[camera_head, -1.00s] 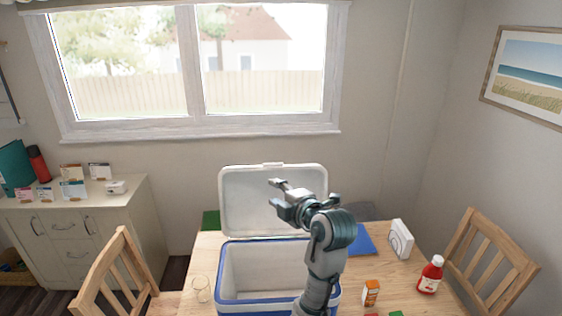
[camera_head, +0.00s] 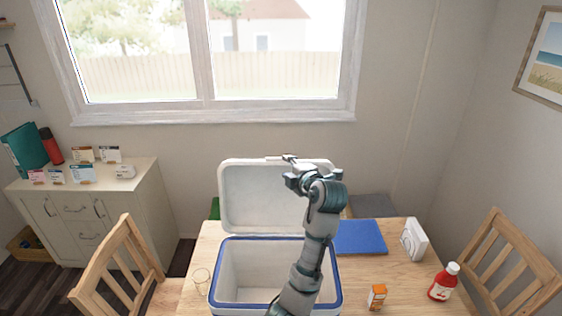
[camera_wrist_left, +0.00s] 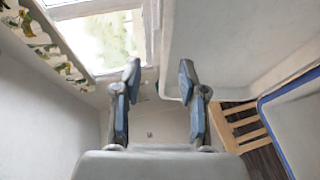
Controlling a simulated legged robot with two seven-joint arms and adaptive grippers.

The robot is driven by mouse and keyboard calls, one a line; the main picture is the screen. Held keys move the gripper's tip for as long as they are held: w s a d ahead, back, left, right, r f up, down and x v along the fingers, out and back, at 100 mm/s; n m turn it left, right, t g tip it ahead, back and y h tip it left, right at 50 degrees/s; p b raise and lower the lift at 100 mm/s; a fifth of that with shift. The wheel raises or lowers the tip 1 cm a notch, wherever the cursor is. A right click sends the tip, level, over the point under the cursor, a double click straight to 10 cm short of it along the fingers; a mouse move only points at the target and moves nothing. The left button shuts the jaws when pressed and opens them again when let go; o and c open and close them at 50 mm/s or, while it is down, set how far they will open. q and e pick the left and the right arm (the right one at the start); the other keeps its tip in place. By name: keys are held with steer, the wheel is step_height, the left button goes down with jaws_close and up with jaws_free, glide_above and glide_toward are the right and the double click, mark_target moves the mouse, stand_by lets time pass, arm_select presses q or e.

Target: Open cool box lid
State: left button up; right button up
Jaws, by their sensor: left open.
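The cool box (camera_head: 225,262) stands on the wooden table, white with a blue rim, and its empty inside shows. Its white lid (camera_head: 255,200) is open and stands upright along the back of the box. My left gripper (camera_head: 289,168) is open and empty near the top edge of the lid, right of its middle; I cannot tell if it touches the lid. In the left wrist view its two fingers (camera_wrist_left: 159,76) are apart, with the lid (camera_wrist_left: 235,40) to their right. My arm hides the right part of the box and lid. My right gripper is not in view.
Right of the box on the table (camera_head: 395,285) are a blue mat (camera_head: 362,237), a white device (camera_head: 413,240), an orange carton (camera_head: 377,297) and a red bottle (camera_head: 444,283). Wooden chairs stand at left (camera_head: 118,265) and right (camera_head: 505,262). The window wall is behind the lid.

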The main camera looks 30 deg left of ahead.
mark_target(277, 161)
arm_select(q)
steer(key=x, duration=0.5)
steer(key=shift+a, duration=0.5)
steer(key=shift+w+a+f, duration=0.2)
steer(key=shift+w+a, duration=0.05)
steer(key=shift+a, duration=0.15)
steer(key=shift+d+r, duration=0.1)
steer(key=shift+d, duration=0.1)
steer(key=shift+c, duration=0.9)
steer(key=shift+r, duration=0.1)
jaws_close()
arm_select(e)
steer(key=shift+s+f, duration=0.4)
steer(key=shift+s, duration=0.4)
